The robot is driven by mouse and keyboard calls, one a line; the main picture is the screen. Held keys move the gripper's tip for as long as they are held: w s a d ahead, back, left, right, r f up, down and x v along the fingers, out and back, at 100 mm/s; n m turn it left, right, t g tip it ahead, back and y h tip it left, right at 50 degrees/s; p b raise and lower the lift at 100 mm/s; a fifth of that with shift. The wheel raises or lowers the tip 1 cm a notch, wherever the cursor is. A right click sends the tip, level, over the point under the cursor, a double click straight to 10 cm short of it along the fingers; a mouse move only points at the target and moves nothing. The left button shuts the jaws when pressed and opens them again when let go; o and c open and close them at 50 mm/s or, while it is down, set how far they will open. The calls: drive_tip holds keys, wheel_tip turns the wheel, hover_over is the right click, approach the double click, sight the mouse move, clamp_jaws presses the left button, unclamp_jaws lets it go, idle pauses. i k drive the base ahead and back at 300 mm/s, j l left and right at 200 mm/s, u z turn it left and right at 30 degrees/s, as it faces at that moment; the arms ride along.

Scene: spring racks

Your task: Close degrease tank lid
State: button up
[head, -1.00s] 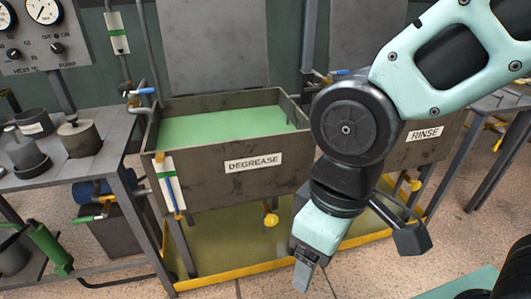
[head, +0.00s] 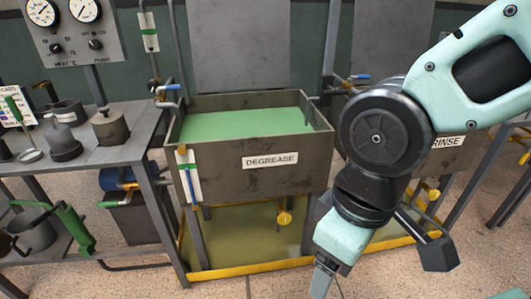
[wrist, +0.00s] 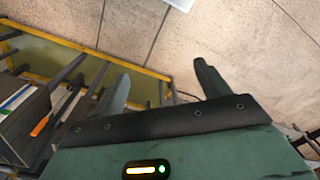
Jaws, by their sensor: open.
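The degrease tank (head: 225,175) is a dark grey metal trough with a white DEGREASE label, holding green liquid (head: 245,123). Its lid (head: 238,45) appears as a flat grey panel standing upright behind the tank, and the tank top is open. My gripper (head: 324,280) hangs in front and to the right of the tank, below its rim, pointing down and touching nothing. In the wrist view my gripper (wrist: 160,85) has its two fingers spread wide, with bare floor and the yellow-edged tray between and beyond them.
A rinse tank (head: 455,141) stands to the right, partly behind my arm. A bench (head: 110,150) with metal pots is at the left. A yellow-edged drip tray (head: 225,271) lies under the tanks. A blue-handled valve (head: 168,88) sits at the tank's back left. Floor in front is clear.

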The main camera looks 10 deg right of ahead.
sight(236, 45)
drive_tip(key=i+j, duration=0.2)
drive_tip(key=i, duration=0.25)
drive_tip(key=i+j, duration=0.15)
drive_tip(key=i, duration=0.3)
